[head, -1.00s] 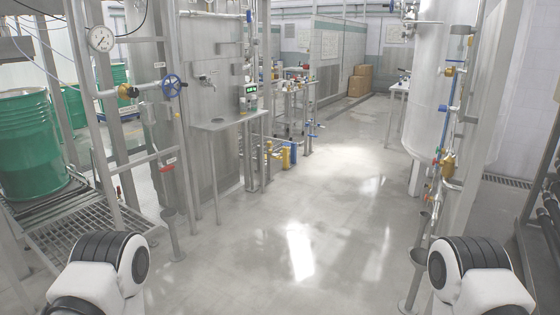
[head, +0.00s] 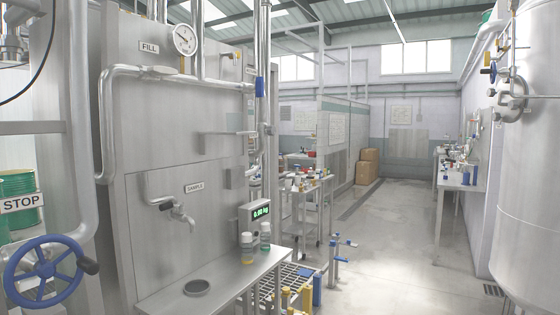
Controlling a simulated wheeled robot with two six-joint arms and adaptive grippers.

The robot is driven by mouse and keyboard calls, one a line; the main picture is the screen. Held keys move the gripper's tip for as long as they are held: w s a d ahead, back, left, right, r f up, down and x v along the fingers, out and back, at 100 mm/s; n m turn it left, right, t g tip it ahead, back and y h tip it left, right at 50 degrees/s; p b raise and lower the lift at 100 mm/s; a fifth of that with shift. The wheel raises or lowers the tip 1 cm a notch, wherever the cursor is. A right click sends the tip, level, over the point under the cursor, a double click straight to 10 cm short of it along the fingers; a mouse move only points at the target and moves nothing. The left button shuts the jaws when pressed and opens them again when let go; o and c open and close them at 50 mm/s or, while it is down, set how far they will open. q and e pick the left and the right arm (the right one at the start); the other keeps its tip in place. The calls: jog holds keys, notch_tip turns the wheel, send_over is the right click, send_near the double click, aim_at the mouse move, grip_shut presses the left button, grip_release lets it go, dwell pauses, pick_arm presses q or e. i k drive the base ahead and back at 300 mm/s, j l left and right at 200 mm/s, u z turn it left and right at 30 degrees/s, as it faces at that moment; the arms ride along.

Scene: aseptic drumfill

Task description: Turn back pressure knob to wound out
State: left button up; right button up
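I cannot pick out the back pressure knob with certainty. A blue handwheel (head: 45,272) with a dark grip stands at the lower left, beside a STOP sign (head: 20,203). A pressure gauge (head: 185,40) sits at the top of the steel panel (head: 170,130), next to a FILL label. Below it are a SAMPLE label (head: 194,187) and a small sample tap (head: 178,213). Neither of my grippers is in the head view.
The large steel tank (head: 540,180) bounds the right. Clear floor (head: 410,250) lies between, with cardboard boxes (head: 367,165) far back.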

aim_at(271, 131)
jog(key=i+j, duration=0.1)
jog(key=i, duration=0.9)
